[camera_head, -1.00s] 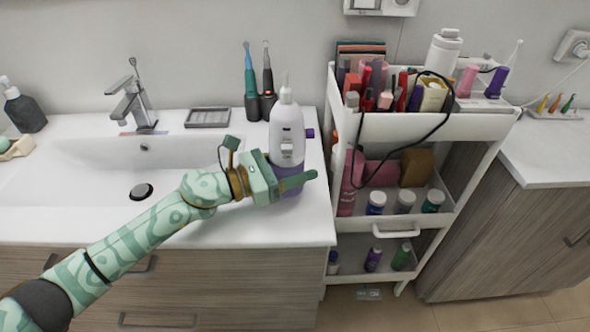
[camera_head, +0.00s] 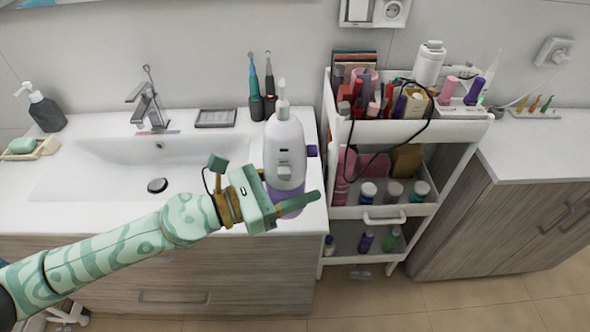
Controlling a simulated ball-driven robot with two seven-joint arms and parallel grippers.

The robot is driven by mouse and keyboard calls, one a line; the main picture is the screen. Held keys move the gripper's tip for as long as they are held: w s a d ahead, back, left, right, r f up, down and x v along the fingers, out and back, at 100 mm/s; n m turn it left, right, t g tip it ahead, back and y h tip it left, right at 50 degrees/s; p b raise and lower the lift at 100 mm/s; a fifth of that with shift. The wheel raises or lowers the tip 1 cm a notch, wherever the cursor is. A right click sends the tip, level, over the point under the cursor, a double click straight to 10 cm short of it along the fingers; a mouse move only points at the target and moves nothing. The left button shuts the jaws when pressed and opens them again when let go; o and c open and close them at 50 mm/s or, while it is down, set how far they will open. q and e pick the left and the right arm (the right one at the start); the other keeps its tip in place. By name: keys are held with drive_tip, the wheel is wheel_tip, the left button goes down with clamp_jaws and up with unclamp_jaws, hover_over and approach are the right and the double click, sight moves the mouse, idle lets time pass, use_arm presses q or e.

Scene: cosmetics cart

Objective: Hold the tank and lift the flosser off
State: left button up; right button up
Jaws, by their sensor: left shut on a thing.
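The flosser (camera_head: 285,150) is a white bottle-shaped body with a thin nozzle on top, upright near the right end of the sink counter. Its purple tank (camera_head: 287,208) is directly below the white body, and the two look joined. My left gripper (camera_head: 290,207) is shut on the tank from the left and front, one finger reaching across its front. The gripper hides much of the tank, including most of its base, so I cannot tell whether it touches the counter. My right gripper is not in view.
A white cart (camera_head: 393,132) crowded with bottles stands right of the counter. Two electric toothbrushes (camera_head: 256,106) stand behind the flosser, with a grey soap dish (camera_head: 216,117) to their left. A black cable (camera_head: 348,165) hangs on the cart. The sink basin (camera_head: 120,178) is empty.

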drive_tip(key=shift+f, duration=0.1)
